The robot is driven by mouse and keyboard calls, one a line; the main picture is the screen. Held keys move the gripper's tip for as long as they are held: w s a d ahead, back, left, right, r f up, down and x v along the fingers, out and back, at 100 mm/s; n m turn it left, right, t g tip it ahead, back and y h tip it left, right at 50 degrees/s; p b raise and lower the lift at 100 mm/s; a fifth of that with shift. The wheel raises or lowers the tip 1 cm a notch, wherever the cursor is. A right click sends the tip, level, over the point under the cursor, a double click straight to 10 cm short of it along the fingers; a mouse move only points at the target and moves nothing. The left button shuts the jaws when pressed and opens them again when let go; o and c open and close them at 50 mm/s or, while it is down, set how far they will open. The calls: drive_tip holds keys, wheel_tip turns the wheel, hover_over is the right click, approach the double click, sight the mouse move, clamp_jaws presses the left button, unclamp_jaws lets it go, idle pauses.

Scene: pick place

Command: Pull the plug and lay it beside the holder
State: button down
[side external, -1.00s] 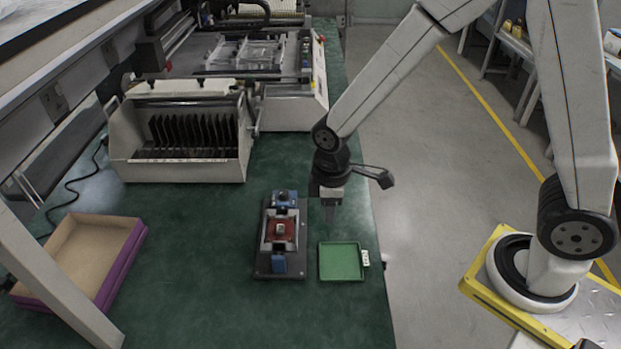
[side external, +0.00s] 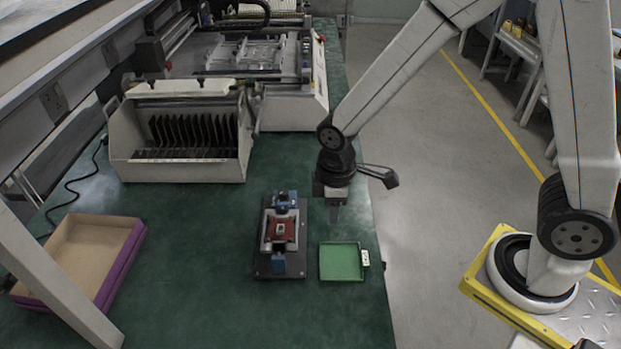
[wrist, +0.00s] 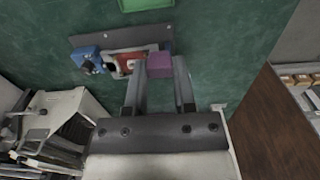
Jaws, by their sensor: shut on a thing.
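The holder is a dark base plate (side external: 263,264) with blue end pieces and a red part (side external: 281,231) in a metal frame. In the wrist view the holder (wrist: 85,43) is at the upper left, with its red part (wrist: 125,60). My gripper (side external: 335,222) hangs just right of the holder, pointing down. In the wrist view my gripper (wrist: 160,66) is shut on a small purple block, which I take to be the plug (wrist: 159,64). The block is hard to make out in the side view. I cannot tell its height above the table.
A green tray (side external: 341,278) lies right of the holder, with a small white piece (side external: 365,258) at its right edge. A purple-sided open box (side external: 122,262) is at the left. A white slotted rack (side external: 180,171) stands behind. Green table is clear in front of the holder.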

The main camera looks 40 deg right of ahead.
drive_tip(key=shift+r, duration=1.95)
idle(0.3)
drive_tip(key=s+d+f, duration=0.3)
drive_tip(key=d+f, duration=0.7)
drive_tip(key=d, duration=0.4)
drive_tip(key=shift+w+f, duration=0.15)
drive_tip(key=w+f, duration=0.2)
drive_tip(key=w, duration=0.2)
drive_tip(key=w+d+f, duration=0.1)
drive_tip(key=w+f, duration=0.2)
drive_tip(key=w, duration=0.1)
drive_tip(key=w+f, duration=0.3)
drive_tip(key=w, duration=0.1)
drive_tip(key=shift+w+d+f, duration=0.15)
drive_tip(key=shift+d, duration=0.1)
drive_tip(key=shift+w+f, duration=0.4)
drive_tip(key=shift+f, duration=0.05)
